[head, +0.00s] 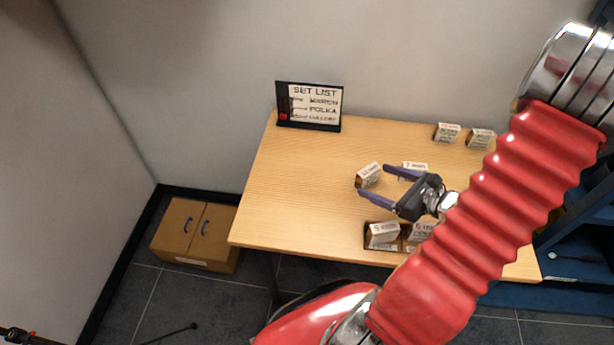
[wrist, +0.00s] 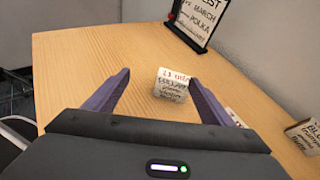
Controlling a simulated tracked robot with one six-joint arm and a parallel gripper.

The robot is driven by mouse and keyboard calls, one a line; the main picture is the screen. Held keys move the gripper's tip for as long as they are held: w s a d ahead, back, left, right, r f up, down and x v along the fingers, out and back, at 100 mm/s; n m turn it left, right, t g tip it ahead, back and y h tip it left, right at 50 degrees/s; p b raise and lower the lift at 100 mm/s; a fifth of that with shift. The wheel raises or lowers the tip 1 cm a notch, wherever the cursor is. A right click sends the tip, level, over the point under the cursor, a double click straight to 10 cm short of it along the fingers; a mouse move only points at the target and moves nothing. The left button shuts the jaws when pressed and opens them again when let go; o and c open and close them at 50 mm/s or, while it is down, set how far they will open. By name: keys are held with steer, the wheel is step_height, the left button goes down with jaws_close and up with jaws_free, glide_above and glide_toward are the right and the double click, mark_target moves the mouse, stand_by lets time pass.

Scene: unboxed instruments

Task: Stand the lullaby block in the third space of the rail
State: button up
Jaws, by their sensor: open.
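A small block (head: 368,175) with a white printed label stands on the table, turned at an angle; its label in the wrist view (wrist: 172,85) seems to read lullaby, though the print is blurred. My gripper (head: 372,180) is open around or just short of this block, its fingers (wrist: 158,76) apart on either side in the picture, not visibly touching it. The dark rail (head: 367,242) lies at the table's front edge. A block (head: 383,233) stands in its left space and another (head: 416,231) beside it; my red arm hides the rail's right part.
A set list board (head: 310,106) stands at the back left, listing march, polka and lullaby. Another block (head: 414,166) is partly behind my gripper. Two more blocks (head: 447,132) (head: 480,139) stand at the back right. The table's left side (head: 285,195) is clear.

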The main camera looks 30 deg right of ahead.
steer(key=a+r+n+g+y, duration=0.2)
steer(key=a+r+n+g, duration=0.25)
steer(key=a+n, duration=0.5)
steer(key=a+r+n+g+y, duration=0.1)
steer(key=a+r+n+g, duration=0.3)
steer(key=a+r+n, duration=0.5)
steer(key=s+a+r+n+t+h, duration=0.1)
steer(key=s+a+r+n+h, duration=0.4)
steer(key=r+n, duration=0.4)
steer(key=a+n+h, duration=0.1)
steer(key=a+n, duration=0.1)
steer(key=n, duration=0.2)
steer(key=shift+s+a+r+h, duration=0.15)
steer(key=shift+s+a+h, duration=0.15)
steer(key=shift+s+h, duration=0.1)
steer(key=shift+o, duration=0.5)
steer(key=shift+d+t, duration=0.1)
steer(key=shift+t, duration=0.15)
